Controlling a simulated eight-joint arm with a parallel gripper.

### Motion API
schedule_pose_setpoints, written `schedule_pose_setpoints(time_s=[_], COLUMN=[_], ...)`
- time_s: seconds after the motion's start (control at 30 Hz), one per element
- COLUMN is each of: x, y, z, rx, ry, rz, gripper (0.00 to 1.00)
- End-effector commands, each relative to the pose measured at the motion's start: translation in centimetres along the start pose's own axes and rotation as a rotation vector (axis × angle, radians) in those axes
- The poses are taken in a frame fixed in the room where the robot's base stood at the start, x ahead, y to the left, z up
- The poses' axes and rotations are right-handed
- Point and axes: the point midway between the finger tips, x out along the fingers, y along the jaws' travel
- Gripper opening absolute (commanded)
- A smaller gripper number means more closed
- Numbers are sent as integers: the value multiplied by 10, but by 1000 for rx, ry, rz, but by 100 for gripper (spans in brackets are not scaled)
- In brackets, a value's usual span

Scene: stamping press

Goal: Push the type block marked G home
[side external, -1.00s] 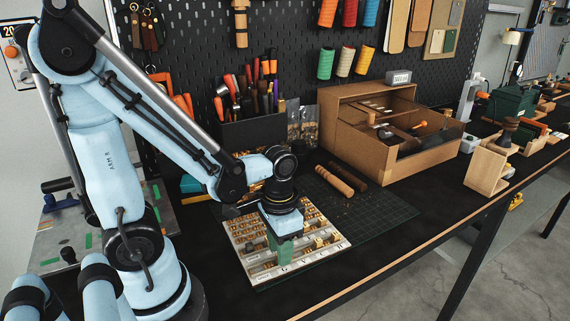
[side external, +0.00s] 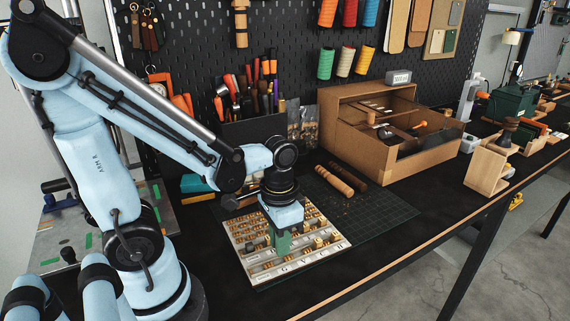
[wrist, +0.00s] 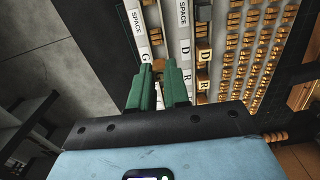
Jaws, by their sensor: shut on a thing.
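The type case (side external: 256,281) is a pale tray of small brass blocks in rows, with lettered strips along its near edge. My gripper (side external: 281,241) points down over the near part of the case, its green fingers low among the slots. In the wrist view my gripper (wrist: 159,68) has its fingers close together beside the strip label G (wrist: 146,57). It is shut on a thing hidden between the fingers. I cannot read any mark on that thing or tell how deep it sits. Other brass blocks (wrist: 203,55) stand by the D and R labels.
A cutting mat (side external: 385,215) lies right of the case, mostly clear. A cardboard box (side external: 400,150) with an open front stands behind the mat. A tool holder (side external: 250,130) stands at the back.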

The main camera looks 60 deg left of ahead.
Motion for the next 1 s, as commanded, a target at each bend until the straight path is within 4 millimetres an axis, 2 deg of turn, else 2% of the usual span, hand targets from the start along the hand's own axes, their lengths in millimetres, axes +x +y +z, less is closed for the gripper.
schedule_pose_setpoints(time_s=[0.2, 0.47, 0.63, 0.77, 0.87, 1.0], x=[-12, -12, -16, -26, -36, -49], y=[0, 0, -11, -41, -77, -134], z=[0, 0, -9, -27, -43, -56], rx=[0, 0, -14, -42, -69, -105], ry=[0, 0, 0, 0, 0, 0], rz=[0, 0, 0, 0, 0, 0], gripper=[0, 0, 0, 0, 0, 0])
